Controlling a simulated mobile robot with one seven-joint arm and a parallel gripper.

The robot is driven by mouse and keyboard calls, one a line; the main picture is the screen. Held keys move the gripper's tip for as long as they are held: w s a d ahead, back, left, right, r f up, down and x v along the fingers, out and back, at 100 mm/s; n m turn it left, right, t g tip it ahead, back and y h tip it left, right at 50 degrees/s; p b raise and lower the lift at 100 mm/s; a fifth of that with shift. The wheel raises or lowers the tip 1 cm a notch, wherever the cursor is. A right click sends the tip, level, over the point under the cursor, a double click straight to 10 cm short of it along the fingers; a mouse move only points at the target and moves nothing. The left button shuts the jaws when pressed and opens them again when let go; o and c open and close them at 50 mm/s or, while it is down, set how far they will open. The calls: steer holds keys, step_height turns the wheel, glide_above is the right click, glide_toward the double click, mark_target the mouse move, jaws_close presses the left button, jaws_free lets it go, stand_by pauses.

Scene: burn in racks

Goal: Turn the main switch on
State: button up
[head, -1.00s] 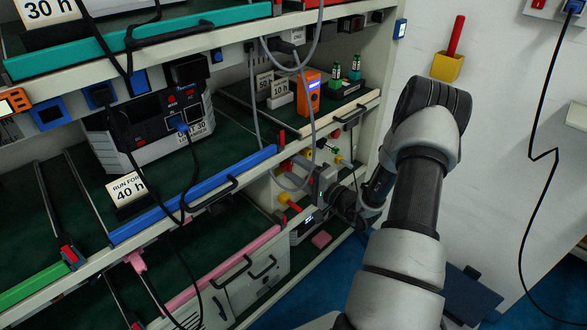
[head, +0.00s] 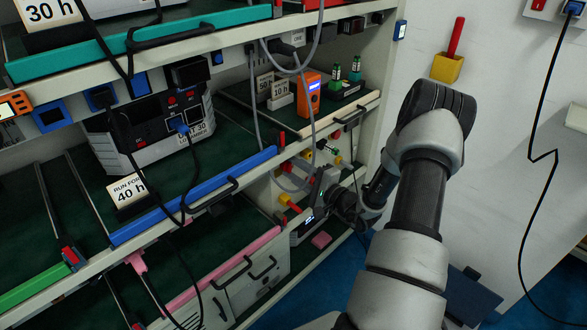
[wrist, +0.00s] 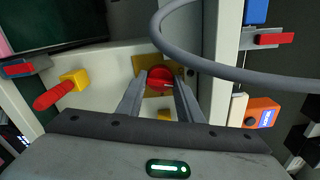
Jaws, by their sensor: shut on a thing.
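The main switch appears to be the red rotary knob (wrist: 160,79) on a yellow plate (wrist: 141,62) in the wrist view. The plate is fixed to a pale panel (wrist: 112,68). My gripper (wrist: 161,84) is shut on the knob, with one finger on each side of it. In the head view my gripper (head: 318,186) is at the panel below the right-hand shelf, and its own arm and body hide the knob there. The knob's exact on or off setting cannot be read.
A red handle in a yellow base (wrist: 70,82) stands out left of my gripper; it also shows in the head view (head: 290,203). A grey cable (wrist: 235,74) loops close to the knob. The shelf's front edge and an orange device (head: 308,92) are above my gripper.

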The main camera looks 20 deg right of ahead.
steer(key=m+p, duration=0.3)
steer(key=m, duration=0.8)
steer(key=shift+m+p, duration=0.35)
steer(key=shift+m, duration=0.05)
stand_by(0.3)
steer(key=o, duration=1.1)
steer(key=p+v, duration=0.2)
steer(key=v, duration=1.5)
steer(key=shift+s+d, duration=0.1)
steer(key=shift+s, duration=0.15)
steer(key=shift+c, duration=0.3)
